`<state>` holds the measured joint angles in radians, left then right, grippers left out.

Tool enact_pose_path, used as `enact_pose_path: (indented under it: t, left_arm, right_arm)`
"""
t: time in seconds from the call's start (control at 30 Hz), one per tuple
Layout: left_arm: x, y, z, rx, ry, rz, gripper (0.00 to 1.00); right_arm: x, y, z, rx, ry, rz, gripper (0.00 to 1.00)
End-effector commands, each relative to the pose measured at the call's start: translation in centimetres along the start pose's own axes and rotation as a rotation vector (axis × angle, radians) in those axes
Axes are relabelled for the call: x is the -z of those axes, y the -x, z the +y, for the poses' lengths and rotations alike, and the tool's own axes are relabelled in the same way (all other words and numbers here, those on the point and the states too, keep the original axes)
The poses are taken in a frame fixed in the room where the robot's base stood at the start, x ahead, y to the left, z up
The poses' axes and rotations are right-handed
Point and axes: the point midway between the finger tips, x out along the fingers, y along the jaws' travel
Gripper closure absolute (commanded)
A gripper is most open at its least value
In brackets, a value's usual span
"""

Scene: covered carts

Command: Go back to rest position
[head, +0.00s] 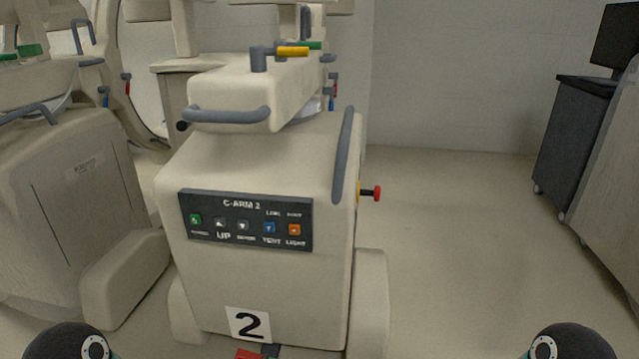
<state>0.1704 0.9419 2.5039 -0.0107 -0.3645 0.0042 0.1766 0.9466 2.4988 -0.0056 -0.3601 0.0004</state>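Only dark rounded parts of my own two arms show, at the bottom left and bottom right edges of the head view. Neither gripper is in view, so I cannot see whether they hold anything. In front of me stands a beige cart (270,285) marked C-ARM 2. It has a dark button panel (250,242), a white label with a 2 (248,325) and a grey-blue handle (226,115) across its upper block. A yellow-ended lever (292,52) sits on top.
A second beige machine (70,200) stands close on the left. A red knob (376,194) sticks out from the cart's right side. A dark cabinet (572,140) with a monitor (615,38) stands at the far right. The floor (455,240) between cart and cabinet is clear.

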Motion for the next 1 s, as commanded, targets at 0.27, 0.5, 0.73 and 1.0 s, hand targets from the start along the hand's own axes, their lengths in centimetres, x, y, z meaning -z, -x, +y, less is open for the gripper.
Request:
enact_pose_path:
  t: [0.27, 0.5, 0.73, 1.0]
  left_arm:
    - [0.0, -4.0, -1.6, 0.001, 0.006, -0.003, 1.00]
    - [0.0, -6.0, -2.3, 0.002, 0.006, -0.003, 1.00]
    - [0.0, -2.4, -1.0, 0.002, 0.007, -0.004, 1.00]
    - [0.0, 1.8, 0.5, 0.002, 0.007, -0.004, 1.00]
  right_arm:
    - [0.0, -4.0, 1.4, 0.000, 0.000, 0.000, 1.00]
    - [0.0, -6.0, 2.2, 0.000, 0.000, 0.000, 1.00]
    - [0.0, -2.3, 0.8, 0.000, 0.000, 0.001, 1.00]
    - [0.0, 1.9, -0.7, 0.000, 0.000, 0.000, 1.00]
